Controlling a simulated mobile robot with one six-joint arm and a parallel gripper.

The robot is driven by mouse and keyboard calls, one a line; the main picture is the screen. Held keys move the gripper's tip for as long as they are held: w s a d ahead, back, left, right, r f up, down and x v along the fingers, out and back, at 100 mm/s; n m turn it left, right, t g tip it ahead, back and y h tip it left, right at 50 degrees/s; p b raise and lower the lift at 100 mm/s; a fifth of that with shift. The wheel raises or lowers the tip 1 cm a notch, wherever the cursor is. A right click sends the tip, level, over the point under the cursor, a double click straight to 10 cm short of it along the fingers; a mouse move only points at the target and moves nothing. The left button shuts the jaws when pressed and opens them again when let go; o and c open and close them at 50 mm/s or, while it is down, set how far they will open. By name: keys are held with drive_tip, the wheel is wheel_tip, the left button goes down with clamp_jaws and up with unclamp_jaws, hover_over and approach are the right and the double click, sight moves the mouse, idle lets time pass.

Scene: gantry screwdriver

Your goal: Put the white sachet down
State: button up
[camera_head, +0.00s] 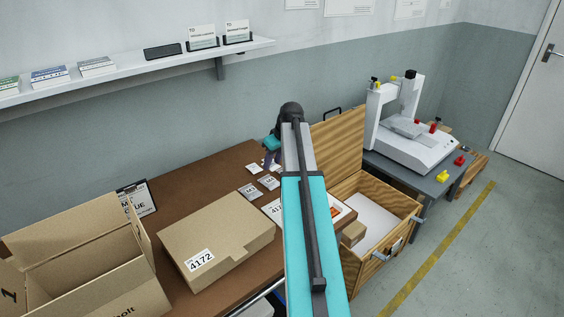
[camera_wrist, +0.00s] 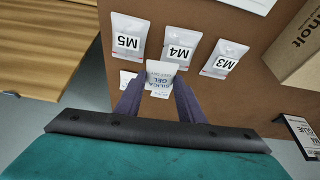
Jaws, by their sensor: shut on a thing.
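The white sachet (camera_wrist: 162,72), printed as silica gel, stands between the two finger tips of my gripper (camera_wrist: 158,92) in the wrist view. My gripper is shut on it, above the brown table. Three small bags lie flat beyond it: M5 (camera_wrist: 127,36), M4 (camera_wrist: 181,42) and M3 (camera_wrist: 223,60). Another small white packet (camera_wrist: 127,79) shows partly behind the left finger. In the head view my gripper (camera_head: 270,159) is over the table's far edge, partly hidden by my arm. I cannot tell the sachet's exact height above the table.
A closed carton marked 4172 (camera_head: 217,240) and an open carton (camera_head: 95,275) take up the table's left. Bare brown tabletop (camera_head: 205,187) shows left of the bags.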

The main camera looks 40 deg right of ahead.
drive_tip(key=w+a+r, duration=0.1)
drive_tip(key=a+r, duration=0.2)
drive_tip(key=a, duration=1.1)
drive_tip(key=w+a+r, duration=0.1)
drive_tip(key=a+r, duration=0.2)
drive_tip(key=a, duration=1.2)
drive_tip(key=w+a+r, duration=0.1)
drive_tip(key=a+r, duration=0.3)
drive_tip(key=a, duration=1.1)
drive_tip(key=shift+a, duration=0.25)
drive_tip(key=shift+s, duration=0.1)
